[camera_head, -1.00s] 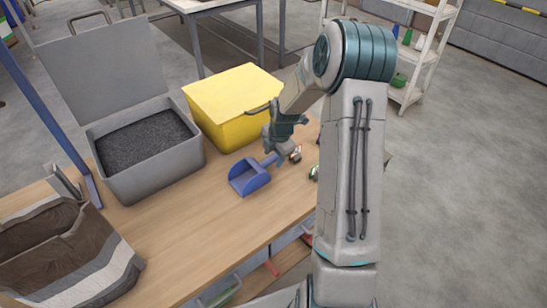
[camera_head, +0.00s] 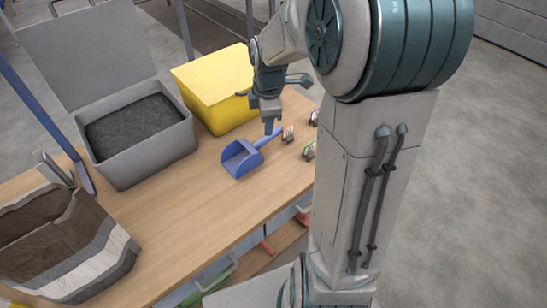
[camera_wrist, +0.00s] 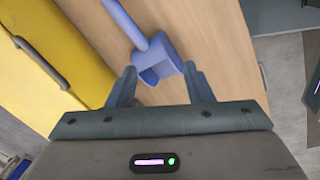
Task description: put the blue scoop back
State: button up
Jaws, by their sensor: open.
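The blue scoop (camera_head: 240,158) lies on the wooden table, in front of the yellow bin, with its handle pointing to the upper right. My gripper (camera_head: 270,130) is above the table near the handle end. In the wrist view the scoop (camera_wrist: 158,62) shows ahead of the two fingertips, its handle running to the upper left. My gripper (camera_wrist: 160,88) is open and nothing is between its fingers. The exact gap between the fingertips and the scoop is hard to tell.
The yellow bin (camera_head: 215,85) with its lid shut stands behind the scoop. A grey bin (camera_head: 150,165) of dark pellets stands open to the left. A brown and white bag (camera_head: 95,240) is at front left. Small cards (camera_head: 288,134) stand right of the scoop. The front middle of the table (camera_head: 185,220) is clear.

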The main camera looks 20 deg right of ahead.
jog(key=s+a+r+m, duration=0.2)
jog(key=s+m, duration=0.6)
jog(key=s, duration=0.1)
jog(key=s+a+r+m+t, duration=0.1)
jog(key=s+a+r+m, duration=0.2)
jog(key=s+m, duration=0.5)
jog(key=shift+s+a+r, duration=0.15)
jog(key=shift+s+a, duration=0.15)
jog(key=shift+s, duration=0.75)
